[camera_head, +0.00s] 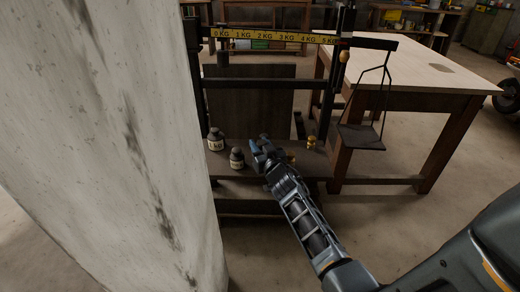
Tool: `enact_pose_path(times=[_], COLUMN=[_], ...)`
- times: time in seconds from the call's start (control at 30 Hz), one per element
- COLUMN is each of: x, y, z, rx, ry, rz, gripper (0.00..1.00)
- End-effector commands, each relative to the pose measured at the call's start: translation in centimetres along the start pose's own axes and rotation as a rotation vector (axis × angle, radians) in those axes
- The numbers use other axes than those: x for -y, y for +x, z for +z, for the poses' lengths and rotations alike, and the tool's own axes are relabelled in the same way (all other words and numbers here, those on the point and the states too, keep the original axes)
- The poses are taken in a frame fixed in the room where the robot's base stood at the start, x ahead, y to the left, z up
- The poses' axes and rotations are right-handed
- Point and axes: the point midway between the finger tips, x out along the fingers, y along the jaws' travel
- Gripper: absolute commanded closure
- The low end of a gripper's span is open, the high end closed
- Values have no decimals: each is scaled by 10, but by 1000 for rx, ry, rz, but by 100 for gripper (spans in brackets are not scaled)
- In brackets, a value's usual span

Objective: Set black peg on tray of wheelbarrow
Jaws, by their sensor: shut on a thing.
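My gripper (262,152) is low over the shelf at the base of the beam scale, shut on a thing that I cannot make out. I cannot clearly pick out a black peg. Two dark weights with pale labels, one at the left (216,140) and a nearer one (237,159), stand upright left of my gripper, apart from it. No wheelbarrow tray is clearly in view. A dark wheel (508,97) shows at the right edge, but I cannot tell what it belongs to.
The beam scale has a yellow marked bar (275,36) and a hanging pan (360,138) at right. A brass weight (311,143) stands right of my gripper. A wooden table (425,75) stands behind. A pale pillar (100,150) blocks the left. Floor is open at right.

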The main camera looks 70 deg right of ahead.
Motion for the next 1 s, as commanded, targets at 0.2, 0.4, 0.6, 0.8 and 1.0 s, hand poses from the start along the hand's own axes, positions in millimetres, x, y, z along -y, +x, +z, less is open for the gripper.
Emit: enact_pose_path(times=[0.2, 0.4, 0.6, 0.8, 1.0], x=[0, 0, 0, 0, 0], y=[0, 0, 0, 0, -16], z=[1, 2, 2, 0, 0], rx=[0, 0, 0, 0, 2], ry=[0, 0, 0, 0, 0], rz=[0, 0, 0, 0, 0], gripper=[94, 52, 39, 39, 39])
